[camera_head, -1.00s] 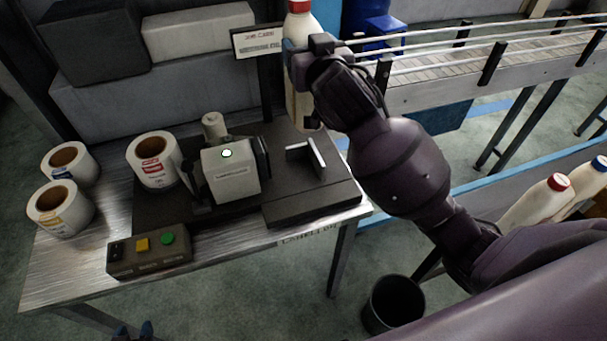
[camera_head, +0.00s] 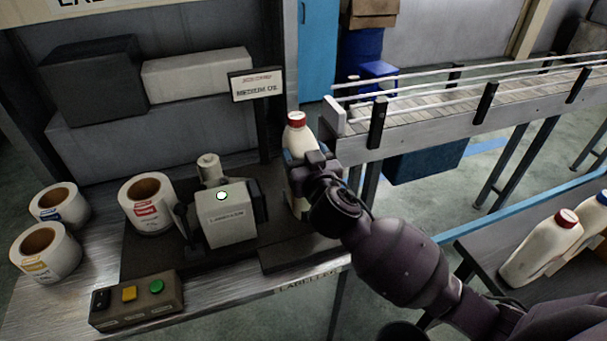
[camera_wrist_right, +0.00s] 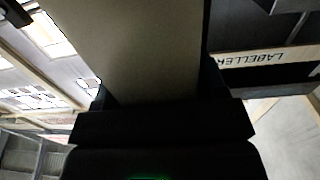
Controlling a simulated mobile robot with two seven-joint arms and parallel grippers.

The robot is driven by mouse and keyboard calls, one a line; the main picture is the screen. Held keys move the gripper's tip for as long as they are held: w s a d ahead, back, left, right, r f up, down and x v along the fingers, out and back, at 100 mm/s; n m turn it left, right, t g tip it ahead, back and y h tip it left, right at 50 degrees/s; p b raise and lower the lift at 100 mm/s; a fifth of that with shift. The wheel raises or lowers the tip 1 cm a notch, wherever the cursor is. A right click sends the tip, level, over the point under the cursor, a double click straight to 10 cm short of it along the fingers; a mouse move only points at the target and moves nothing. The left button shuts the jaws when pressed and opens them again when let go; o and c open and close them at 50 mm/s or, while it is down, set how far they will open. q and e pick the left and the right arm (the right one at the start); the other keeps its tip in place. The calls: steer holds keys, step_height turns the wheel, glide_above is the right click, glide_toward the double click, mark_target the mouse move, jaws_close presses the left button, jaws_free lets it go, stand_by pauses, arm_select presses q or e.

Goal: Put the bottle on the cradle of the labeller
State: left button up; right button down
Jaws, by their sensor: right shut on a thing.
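The cream bottle with a red cap (camera_head: 296,137) is upright at the right end of the labeller. My right gripper (camera_head: 300,172) is shut around its middle; the bottle body (camera_wrist_right: 150,50) also fills the middle of the right wrist view. The labeller (camera_head: 226,216) is a pale box with a lit lamp on a dark base plate. Its cradle is hidden behind the bottle and my gripper. The bottle's bottom is close to the base plate, but I cannot tell whether it touches. My left gripper is not in view.
Label rolls (camera_head: 147,204) stand left of the labeller. A button box (camera_head: 137,300) sits at the table's front edge. A sign (camera_head: 257,86) stands behind the bottle. A conveyor (camera_head: 440,115) is at the right, and other bottles (camera_head: 540,250) stand on a bench at far right.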

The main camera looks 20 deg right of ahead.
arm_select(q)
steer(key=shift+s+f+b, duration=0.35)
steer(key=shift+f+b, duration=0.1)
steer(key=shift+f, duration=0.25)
arm_select(e)
steer(key=shift+f, duration=2.3)
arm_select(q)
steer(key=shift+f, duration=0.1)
arm_select(e)
steer(key=shift+f, duration=0.15)
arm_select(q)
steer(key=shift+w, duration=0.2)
arm_select(e)
steer(key=shift+c, duration=0.8)
jaws_free()
steer(key=shift+f, duration=0.1)
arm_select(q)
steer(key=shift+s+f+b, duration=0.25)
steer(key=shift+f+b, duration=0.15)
arm_select(e)
steer(key=s, duration=1.2)
